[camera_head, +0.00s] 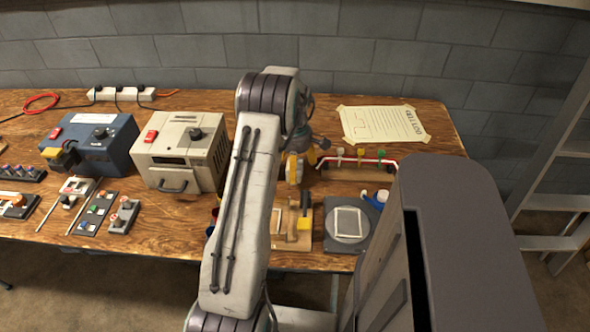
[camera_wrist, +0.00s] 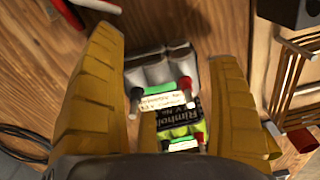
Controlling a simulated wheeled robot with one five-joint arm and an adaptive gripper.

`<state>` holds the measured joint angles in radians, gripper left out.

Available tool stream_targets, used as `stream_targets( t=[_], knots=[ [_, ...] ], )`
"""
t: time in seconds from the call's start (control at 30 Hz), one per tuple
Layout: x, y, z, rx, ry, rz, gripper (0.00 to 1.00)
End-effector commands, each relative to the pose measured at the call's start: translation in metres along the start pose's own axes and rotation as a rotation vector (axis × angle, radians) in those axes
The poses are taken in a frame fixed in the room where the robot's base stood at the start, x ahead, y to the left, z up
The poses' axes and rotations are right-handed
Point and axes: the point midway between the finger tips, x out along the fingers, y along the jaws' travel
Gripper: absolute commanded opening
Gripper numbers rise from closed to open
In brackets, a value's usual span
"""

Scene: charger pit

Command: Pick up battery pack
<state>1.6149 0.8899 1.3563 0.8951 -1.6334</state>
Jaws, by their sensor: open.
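My gripper (camera_wrist: 166,55) is open in the wrist view, with its two yellow fingers spread to the left and right. A battery pack (camera_wrist: 158,72) with grey-white cells, a pale label and red and black lead ends lies between and beyond the fingers. A dark "Rimhold" label and a green part show below it; I cannot tell whether they belong to the same pack. In the head view my gripper (camera_head: 294,168) is low over the bench, just right of my forearm. The battery pack cannot be made out there.
The wooden bench (camera_head: 40,222) also holds a blue unit (camera_head: 95,140), a cream unit (camera_head: 182,152) and a power strip (camera_head: 121,94). Right of my gripper are a red-railed rack (camera_head: 358,162), a paper sheet (camera_head: 383,124) and a dark plate (camera_head: 335,238). A ladder (camera_head: 560,160) stands at right.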

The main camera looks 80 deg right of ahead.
Motion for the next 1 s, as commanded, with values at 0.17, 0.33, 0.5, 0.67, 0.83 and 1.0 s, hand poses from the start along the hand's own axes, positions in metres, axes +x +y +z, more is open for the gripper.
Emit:
stream_targets(
  t=[0.17,0.33,0.5,0.67,0.83,1.0],
  knots=[
    [0.0000,-0.0001,0.0000,0.000,0.000,0.000,0.80],
    [-0.0001,-0.0001,0.0000,0.000,0.000,0.000,0.65],
    [-0.0002,0.0001,0.0000,0.000,0.000,0.000,0.49],
    [-0.0003,0.0002,0.0001,0.000,0.000,0.001,0.35],
    [-0.0003,0.0003,0.0001,0.000,0.000,0.001,0.20],
    [-0.0012,0.0008,0.0001,0.000,0.000,0.003,0.20]
  ],
)
